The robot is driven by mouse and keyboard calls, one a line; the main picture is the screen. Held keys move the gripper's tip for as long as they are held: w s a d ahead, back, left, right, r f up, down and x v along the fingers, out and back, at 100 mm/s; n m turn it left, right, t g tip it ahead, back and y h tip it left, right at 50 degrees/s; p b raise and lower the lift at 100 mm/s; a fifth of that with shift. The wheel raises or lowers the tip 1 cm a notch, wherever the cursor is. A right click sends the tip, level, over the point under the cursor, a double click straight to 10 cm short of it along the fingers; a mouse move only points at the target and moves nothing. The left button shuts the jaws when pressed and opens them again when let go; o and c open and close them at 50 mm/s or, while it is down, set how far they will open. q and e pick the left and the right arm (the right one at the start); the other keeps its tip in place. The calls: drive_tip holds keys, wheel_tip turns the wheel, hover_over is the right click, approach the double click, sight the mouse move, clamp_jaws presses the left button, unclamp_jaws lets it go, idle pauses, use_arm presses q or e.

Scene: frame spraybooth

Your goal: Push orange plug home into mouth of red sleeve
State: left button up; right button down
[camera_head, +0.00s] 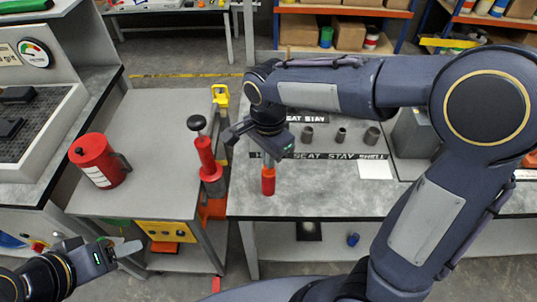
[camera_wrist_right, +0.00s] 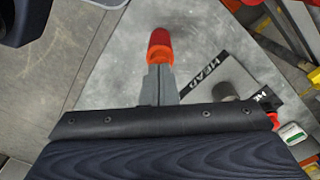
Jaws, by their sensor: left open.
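The red sleeve (camera_head: 268,186) stands upright on the grey bench near its front left edge. The orange plug (camera_head: 268,172) is at its top, and how deep it sits cannot be told. In the right wrist view the sleeve (camera_wrist_right: 160,36) lies just beyond my fingertips, with the orange plug (camera_wrist_right: 159,55) beside them. My right gripper (camera_head: 267,159) points down directly above the plug. Its fingers (camera_wrist_right: 159,72) are together, at or very near the plug; contact is unclear. My left gripper (camera_head: 128,247) is open and empty, low at the left, away from the sleeve.
A red can (camera_head: 97,160) and a red, black-knobbed tool (camera_head: 206,158) stand on the left table. Several grey cylinders (camera_head: 341,135) stand behind on the bench, near a white label (camera_head: 375,170). A gap separates the tables. The bench front beside the sleeve is clear.

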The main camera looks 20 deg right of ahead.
drive_tip(key=shift+f+b, duration=0.4)
drive_tip(key=shift+f, duration=0.05)
idle(0.4)
wheel_tip(320, 180, up, 4)
drive_tip(key=p, duration=0.3)
drive_tip(key=shift+f, duration=0.1)
drive_tip(key=shift+w+r, duration=0.1)
drive_tip(key=shift+r, duration=0.35)
wheel_tip(320, 180, up, 7)
drive_tip(key=s+d+f+n+t+y, duration=0.2)
drive_tip(key=s+d+n, duration=0.2)
drive_tip(key=s, duration=0.4)
drive_tip(key=s+d+f+n+t+y, duration=0.1)
drive_tip(key=s+d+f+n+t, duration=0.2)
drive_tip(key=s+d+n, duration=0.2)
drive_tip(key=s+n, duration=0.2)
drive_tip(key=s, duration=0.1)
drive_tip(key=shift+s+f+t+y, duration=0.2)
drive_tip(key=shift+f+t+y, duration=0.1)
drive_tip(key=shift+y, duration=0.1)
